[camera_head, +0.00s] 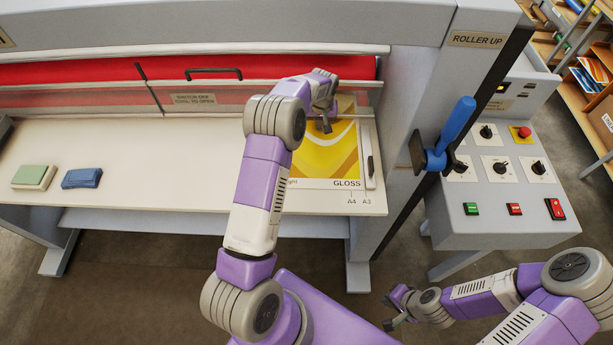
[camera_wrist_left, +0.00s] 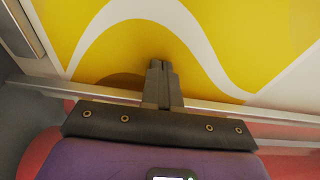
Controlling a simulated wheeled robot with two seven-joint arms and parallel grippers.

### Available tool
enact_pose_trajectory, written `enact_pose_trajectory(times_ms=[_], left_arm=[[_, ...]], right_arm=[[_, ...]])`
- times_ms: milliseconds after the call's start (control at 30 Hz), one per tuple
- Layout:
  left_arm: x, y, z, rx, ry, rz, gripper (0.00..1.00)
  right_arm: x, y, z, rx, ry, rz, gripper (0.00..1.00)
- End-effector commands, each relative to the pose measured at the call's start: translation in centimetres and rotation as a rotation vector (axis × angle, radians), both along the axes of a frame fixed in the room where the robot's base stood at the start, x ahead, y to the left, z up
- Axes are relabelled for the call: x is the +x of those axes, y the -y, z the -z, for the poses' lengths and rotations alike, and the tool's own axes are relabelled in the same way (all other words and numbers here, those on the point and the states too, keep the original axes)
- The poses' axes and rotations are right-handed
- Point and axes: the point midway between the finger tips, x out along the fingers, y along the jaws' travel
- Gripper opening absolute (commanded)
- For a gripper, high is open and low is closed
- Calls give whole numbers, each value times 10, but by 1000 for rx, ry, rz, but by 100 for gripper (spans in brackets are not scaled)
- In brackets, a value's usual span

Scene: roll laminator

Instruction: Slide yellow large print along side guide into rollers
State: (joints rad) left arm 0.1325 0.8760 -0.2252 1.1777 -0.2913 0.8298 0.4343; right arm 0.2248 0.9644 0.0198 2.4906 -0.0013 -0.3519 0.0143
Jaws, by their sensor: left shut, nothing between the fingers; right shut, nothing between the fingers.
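The yellow print (camera_head: 330,157) with white curves lies on the cream feed table at its right end, below the red roller (camera_head: 250,66). Its lower edge is near the A4 and A3 marks, and its right edge is beside the side guide (camera_head: 371,165). My left gripper (camera_head: 325,126) is shut and empty over the print's upper part, near the clear guard. In the left wrist view its closed fingertips (camera_wrist_left: 159,66) lie over the yellow print (camera_wrist_left: 215,50); contact cannot be told. My left arm covers the print's left part. My right gripper (camera_head: 391,322) is shut and empty, low in front of the machine.
A green block (camera_head: 33,177) and a blue block (camera_head: 81,178) lie on the table's left. A blue-handled lever (camera_head: 455,125) stands on the machine's right side, by a control panel (camera_head: 500,180) with knobs and buttons. The middle of the table is mostly clear.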

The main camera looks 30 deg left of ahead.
Motion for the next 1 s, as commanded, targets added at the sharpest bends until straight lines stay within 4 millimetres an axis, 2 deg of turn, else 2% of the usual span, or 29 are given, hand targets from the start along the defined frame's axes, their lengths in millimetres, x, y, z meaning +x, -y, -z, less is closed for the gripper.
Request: enact_pose_trajectory(times_ms=[267, 600, 1000], left_arm=[[0, 0, -2, 1, -1, 0, 0], [0, 0, -21, 2, 1, 0, 0], [0, 0, -23, 1, 0, 0, 0]], right_arm=[[0, 0, -1, 0, 0, 0, 0], [0, 0, -11, 0, 0, 0, 0], [0, 0, -12, 0, 0, 0, 0]])
